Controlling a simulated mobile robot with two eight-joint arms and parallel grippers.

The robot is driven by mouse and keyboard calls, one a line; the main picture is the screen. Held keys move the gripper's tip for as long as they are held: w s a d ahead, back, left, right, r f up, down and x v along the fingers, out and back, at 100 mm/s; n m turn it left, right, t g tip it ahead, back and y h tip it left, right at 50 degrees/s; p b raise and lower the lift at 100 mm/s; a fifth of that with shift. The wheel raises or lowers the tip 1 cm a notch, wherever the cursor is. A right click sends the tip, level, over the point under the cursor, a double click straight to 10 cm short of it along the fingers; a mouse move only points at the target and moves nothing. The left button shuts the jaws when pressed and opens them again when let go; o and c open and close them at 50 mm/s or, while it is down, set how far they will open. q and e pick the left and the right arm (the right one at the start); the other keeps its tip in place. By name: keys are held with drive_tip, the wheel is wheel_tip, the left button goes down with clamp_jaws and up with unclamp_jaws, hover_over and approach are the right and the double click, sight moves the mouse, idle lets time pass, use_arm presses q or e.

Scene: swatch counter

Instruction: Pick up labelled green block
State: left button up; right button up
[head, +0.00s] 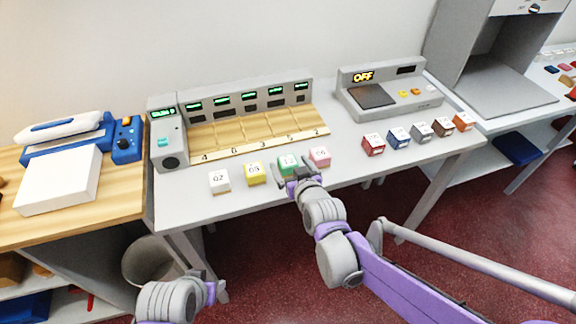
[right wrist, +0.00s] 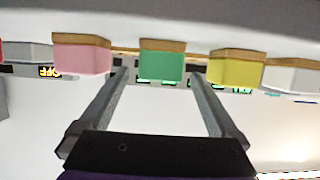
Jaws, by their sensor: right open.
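The green block (head: 287,162) with a white numbered label on top stands on the grey counter, partly hidden by my right gripper (head: 297,169). In the right wrist view, which looks upside down, the green block (right wrist: 162,66) lies ahead between the two open fingers (right wrist: 157,84). The fingers look apart from it. My right gripper is open and empty. My left gripper (head: 216,288) is low in the head view, in front of the counter and away from the blocks; its opening is unclear.
The pink block (head: 319,156) stands close to the right of the green one, the yellow block (head: 255,174) and white block (head: 219,181) to its left. A wooden compartment tray (head: 262,148) lies behind. Several more blocks, including a red one (head: 373,146), stand farther right.

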drive_tip(key=x, duration=0.2)
drive_tip(key=shift+w+f, duration=0.1)
drive_tip(key=shift+w, duration=0.15)
drive_tip(key=c, duration=1.4)
